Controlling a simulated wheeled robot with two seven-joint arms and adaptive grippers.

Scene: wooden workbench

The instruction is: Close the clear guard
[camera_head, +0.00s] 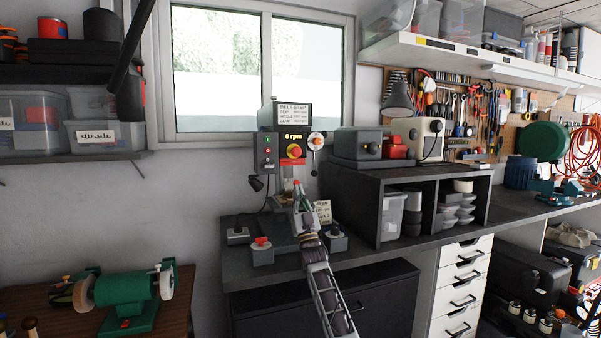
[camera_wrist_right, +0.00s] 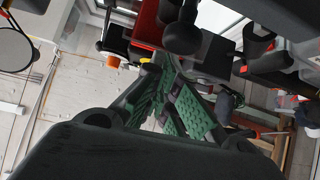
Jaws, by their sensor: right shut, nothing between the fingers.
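The drill press (camera_head: 292,116) stands on the bench below the window, its display reading 0 rpm. The clear guard is hard to make out in front of the spindle area, and I cannot tell its exact position. My right gripper (camera_head: 297,192) reaches up from below, close in front of the lower part of the press. In the right wrist view its green-padded fingers (camera_wrist_right: 178,108) are shut with nothing between them. A black round knob (camera_wrist_right: 182,38) and a red part (camera_wrist_right: 150,22) show just beyond the fingertips; contact cannot be told. My left gripper is not in view.
A dark shelf unit (camera_head: 408,172) with bins stands right of the press. Small grey blocks with knobs (camera_head: 262,252) sit on the bench near my right arm. A green bench grinder (camera_head: 122,292) is at lower left.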

